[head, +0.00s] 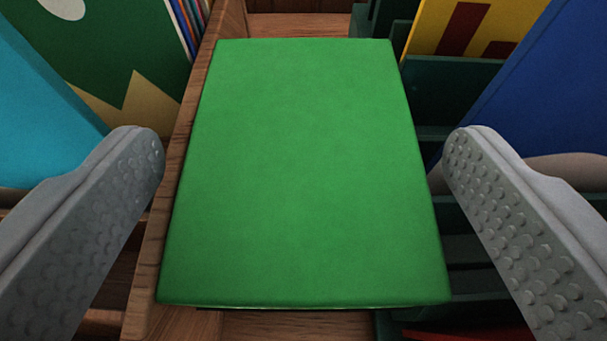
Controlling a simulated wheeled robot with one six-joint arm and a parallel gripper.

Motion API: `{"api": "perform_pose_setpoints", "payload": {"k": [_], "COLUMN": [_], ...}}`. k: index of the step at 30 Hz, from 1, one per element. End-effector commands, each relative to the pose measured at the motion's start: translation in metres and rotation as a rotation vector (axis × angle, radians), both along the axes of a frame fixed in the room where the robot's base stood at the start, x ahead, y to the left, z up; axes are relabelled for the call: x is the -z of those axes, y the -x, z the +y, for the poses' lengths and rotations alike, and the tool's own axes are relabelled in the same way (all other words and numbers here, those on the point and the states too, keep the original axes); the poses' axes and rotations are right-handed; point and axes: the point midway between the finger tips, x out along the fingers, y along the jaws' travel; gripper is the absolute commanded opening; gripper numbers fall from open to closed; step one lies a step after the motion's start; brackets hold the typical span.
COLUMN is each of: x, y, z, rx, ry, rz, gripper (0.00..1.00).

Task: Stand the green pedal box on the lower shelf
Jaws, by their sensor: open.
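The green pedal box (305,180) fills the middle of the head view, its flat plain face turned toward me. My gripper (303,190) is open, with one grey studded finger on each side of the box. A gap shows between each finger and the box, so neither touches it. Wood (290,325) shows below the box's near edge and more wood (300,25) beyond its far edge. I cannot tell which of this is the lower shelf. What the box rests on is mostly hidden beneath it.
A wooden upright (165,230) runs close along the box's left side. Left of it are a dark green panel with a tan shape (130,60) and a light blue item (40,110). On the right are dark green slats (450,85), a yellow item (480,25) and a blue panel (550,90).

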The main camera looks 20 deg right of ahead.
Motion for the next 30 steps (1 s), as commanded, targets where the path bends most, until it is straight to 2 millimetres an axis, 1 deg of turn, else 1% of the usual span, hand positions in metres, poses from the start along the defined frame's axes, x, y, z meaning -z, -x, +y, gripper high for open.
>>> {"api": "perform_pose_setpoints", "payload": {"k": [3,15,21,30], "x": [-0.009,-0.029,-0.035,-0.036], "y": [0.017,0.065,0.079,0.082], "z": [0.006,0.021,0.025,0.026], "rx": [0.0,0.0,-0.001,-0.002], "ry": [0.001,0.001,0.0,0.0], "rz": [-0.003,-0.002,-0.001,-0.001], "gripper": [0.85,0.85,0.85,0.85]}}
